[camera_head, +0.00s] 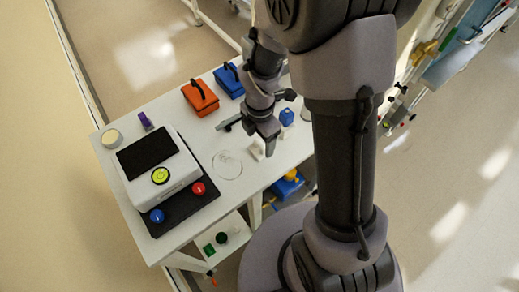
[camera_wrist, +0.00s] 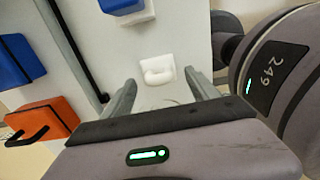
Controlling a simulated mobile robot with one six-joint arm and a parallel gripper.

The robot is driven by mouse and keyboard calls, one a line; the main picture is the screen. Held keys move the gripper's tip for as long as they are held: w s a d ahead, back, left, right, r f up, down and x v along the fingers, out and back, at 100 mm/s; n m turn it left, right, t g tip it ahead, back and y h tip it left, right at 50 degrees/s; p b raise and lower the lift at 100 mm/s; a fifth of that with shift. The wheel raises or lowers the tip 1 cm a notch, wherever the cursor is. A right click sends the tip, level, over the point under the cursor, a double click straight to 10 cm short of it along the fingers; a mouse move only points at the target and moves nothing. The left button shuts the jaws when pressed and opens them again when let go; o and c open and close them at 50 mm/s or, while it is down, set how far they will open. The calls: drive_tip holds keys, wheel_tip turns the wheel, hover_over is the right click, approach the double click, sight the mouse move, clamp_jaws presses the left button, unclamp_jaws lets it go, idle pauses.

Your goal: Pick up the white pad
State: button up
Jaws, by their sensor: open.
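The white pad (camera_wrist: 158,69) lies on the white table top, with a raised rounded handle on it. In the wrist view it sits ahead of my gripper (camera_wrist: 159,80), between the lines of the two fingers. My gripper's fingers are apart with nothing between them. In the head view my gripper (camera_head: 266,146) points down over the right part of the table. A small white piece, seemingly the same pad (camera_head: 256,151), shows beside the fingers there, partly hidden. I cannot tell the height of the fingertips above the pad.
On the table (camera_head: 225,192) are an orange box (camera_head: 203,101), a blue box (camera_head: 228,84), a small blue piece (camera_head: 286,117), a dark bar (camera_head: 229,123) and a white device (camera_head: 160,175) on a black mat. Bare table lies around a thin drawn circle (camera_head: 227,165).

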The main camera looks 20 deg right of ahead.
wheel_tip(320, 180, down, 2)
drive_tip(key=shift+w+f, duration=0.1)
drive_tip(key=shift+r, duration=0.2)
drive_tip(key=c, duration=1.4)
drive_tip(key=shift+c, duration=0.2)
drive_tip(key=r, duration=0.1)
drive_tip(key=r+p, duration=0.1)
drive_tip(key=r, duration=0.2)
drive_tip(key=shift+s+d+p, duration=0.15)
drive_tip(key=shift+s+p, duration=0.1)
drive_tip(key=shift+p, duration=0.15)
drive_tip(key=s+d+r+b, duration=0.1)
drive_tip(key=s+d+b, duration=0.6)
drive_tip(key=s, duration=0.5)
drive_tip(key=shift+s+d+b, duration=0.25)
drive_tip(key=shift+d+b, duration=0.05)
drive_tip(key=shift+d, duration=0.7)
